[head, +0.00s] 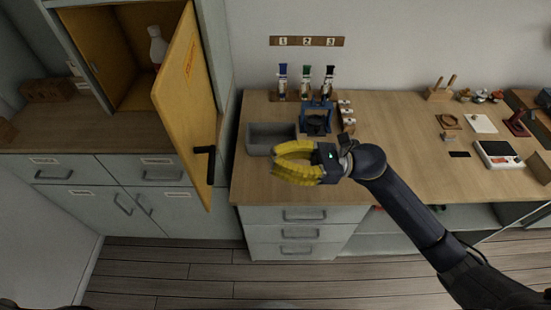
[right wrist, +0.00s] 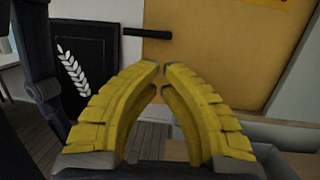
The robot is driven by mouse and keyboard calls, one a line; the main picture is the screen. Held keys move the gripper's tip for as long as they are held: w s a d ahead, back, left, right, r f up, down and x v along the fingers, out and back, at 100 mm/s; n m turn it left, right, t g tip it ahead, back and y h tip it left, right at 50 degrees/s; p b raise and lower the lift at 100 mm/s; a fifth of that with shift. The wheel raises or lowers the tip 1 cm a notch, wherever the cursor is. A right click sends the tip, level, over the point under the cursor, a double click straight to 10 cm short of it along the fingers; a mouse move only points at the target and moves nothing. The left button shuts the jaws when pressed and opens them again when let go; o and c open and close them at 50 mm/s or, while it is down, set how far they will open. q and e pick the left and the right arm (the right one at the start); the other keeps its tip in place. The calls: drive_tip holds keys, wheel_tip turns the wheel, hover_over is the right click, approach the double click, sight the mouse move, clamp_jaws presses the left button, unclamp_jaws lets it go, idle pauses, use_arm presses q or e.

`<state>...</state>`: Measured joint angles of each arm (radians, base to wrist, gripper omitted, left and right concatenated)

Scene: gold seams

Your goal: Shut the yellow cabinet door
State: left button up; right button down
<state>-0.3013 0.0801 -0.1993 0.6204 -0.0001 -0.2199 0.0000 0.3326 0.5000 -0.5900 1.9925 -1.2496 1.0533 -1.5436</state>
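The yellow cabinet door (head: 188,85) stands open, swung out toward me from the cabinet (head: 110,60) at the upper left of the head view. Its black handle (head: 210,165) is near the door's lower end. My right gripper (head: 276,162), with ribbed yellow fingers, is over the desk to the right of the handle, apart from the door. In the right wrist view its fingertips (right wrist: 161,69) nearly meet, with nothing between them. That view also shows the door (right wrist: 220,60) and handle (right wrist: 147,33) beyond the fingers. My left gripper is not in view.
A white bottle (head: 157,47) stands inside the cabinet. A grey tray (head: 270,137) and a blue stand (head: 316,118) are close to my right gripper on the wooden desk (head: 400,175). A dark panel with a white wheat emblem (right wrist: 73,70) shows in the wrist view.

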drive_tip(key=x, duration=1.1)
drive_tip(key=shift+a, duration=0.25)
drive_tip(key=shift+r, duration=0.1)
